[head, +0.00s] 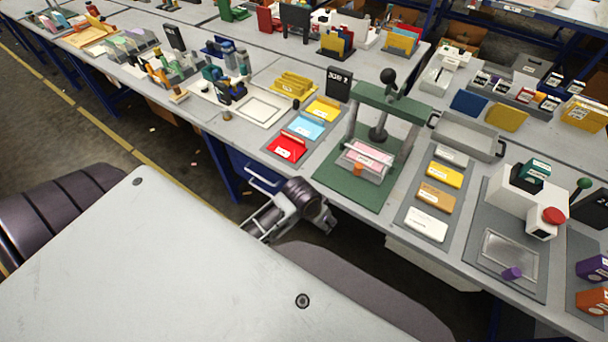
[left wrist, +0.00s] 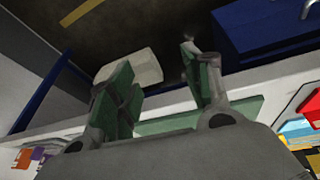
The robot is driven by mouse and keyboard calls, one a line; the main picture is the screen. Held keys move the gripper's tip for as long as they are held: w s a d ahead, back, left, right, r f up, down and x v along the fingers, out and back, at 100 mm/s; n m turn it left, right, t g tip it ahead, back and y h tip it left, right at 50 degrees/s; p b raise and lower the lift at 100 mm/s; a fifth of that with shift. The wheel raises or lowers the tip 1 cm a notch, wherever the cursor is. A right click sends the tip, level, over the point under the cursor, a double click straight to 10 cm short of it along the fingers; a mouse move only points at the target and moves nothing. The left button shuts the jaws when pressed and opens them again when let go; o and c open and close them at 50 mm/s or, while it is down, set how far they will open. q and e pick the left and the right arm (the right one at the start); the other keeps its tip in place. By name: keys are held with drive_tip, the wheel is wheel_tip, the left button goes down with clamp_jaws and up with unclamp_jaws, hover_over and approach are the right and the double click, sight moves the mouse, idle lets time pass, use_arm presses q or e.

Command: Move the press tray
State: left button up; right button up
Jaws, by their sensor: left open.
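The green press (head: 392,105) stands on a green base plate (head: 345,190) near the table's front edge. The press tray (head: 368,160), a grey tray with a pink sheet, sits on the base between the press posts. An orange knob (head: 358,170) is at its front. My left gripper (head: 322,214) is in front of the table edge, below and left of the press, apart from the tray. In the left wrist view its green-padded fingers (left wrist: 158,65) are spread and empty, with part of a green surface behind them. My right gripper is not in view.
Red, blue and yellow cards on a grey board (head: 270,148) lie left of the press. A card board (head: 412,222) lies right of it. An empty grey tray with handles (head: 466,138) stands behind right. A white machine (head: 520,205) is further right. A blue drawer (head: 262,172) hangs under the table.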

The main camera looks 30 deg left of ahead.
use_arm(q)
drive_tip(key=s+a+f, duration=0.1)
drive_tip(key=a+f, duration=0.1)
drive_tip(key=f, duration=0.4)
drive_tip(key=s+a+f+y+b, duration=0.1)
drive_tip(key=s+a+f, duration=0.1)
drive_tip(key=f, duration=0.4)
drive_tip(key=shift+a+f, duration=0.25)
drive_tip(key=shift+f, duration=0.15)
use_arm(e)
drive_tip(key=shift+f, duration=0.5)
